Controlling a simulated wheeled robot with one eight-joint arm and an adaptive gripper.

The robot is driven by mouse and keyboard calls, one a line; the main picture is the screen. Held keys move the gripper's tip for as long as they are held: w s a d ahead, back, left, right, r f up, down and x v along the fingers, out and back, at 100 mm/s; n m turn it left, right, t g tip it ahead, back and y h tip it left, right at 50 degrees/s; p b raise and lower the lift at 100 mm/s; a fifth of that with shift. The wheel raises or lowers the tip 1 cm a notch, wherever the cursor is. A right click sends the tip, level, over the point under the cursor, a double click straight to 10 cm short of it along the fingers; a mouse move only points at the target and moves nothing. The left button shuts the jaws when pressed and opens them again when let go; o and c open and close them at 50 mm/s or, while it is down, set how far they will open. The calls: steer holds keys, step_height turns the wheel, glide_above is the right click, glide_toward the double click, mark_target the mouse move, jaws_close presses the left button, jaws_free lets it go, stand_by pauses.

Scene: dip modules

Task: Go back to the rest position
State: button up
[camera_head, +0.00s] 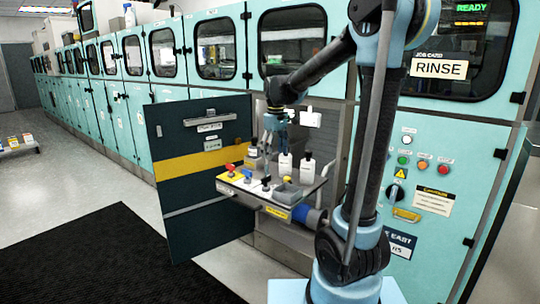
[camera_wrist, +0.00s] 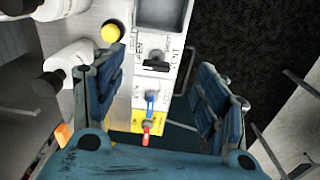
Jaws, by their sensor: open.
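My gripper (camera_head: 267,148) hangs at the end of my bent arm, over the small pull-out shelf (camera_head: 310,187) at the open cabinet. In the wrist view its two blue fingers (camera_wrist: 160,98) are spread wide with nothing held between them. Below them in that view are a black handle (camera_wrist: 156,63), a blue handle (camera_wrist: 150,104) and a red handle (camera_wrist: 147,128) on a labelled panel. Whether the fingers touch anything cannot be told.
An open dark door (camera_head: 190,215) with a yellow band stands left of the shelf. White bottles (camera_head: 285,167) stand behind; a grey bin (camera_head: 287,193) sits on the shelf. The panel marked RINSE (camera_head: 438,68) is right of my arm. A black mat (camera_head: 110,262) covers the clear floor at left.

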steer(key=s+d+f+m+t, duration=0.1)
steer(key=s+d+m, duration=0.1)
steer(key=s+d, duration=0.5)
steer(key=s+d+f+m, duration=0.25)
steer(key=s+d, duration=0.25)
steer(key=s, duration=0.3)
steer(key=s+d+f+m, duration=0.2)
steer(key=s+f, duration=0.3)
steer(key=s, duration=0.2)
steer(key=s+d+f+m+t, duration=0.1)
steer(key=s+d+f+m, duration=0.1)
steer(key=s+f, duration=0.3)
steer(key=shift+s+d+m, duration=0.35)
steer(key=shift+s+d, duration=0.4)
steer(key=shift+s, duration=0.1)
steer(key=shift+w+f, duration=0.15)
steer(key=shift+w, duration=0.3)
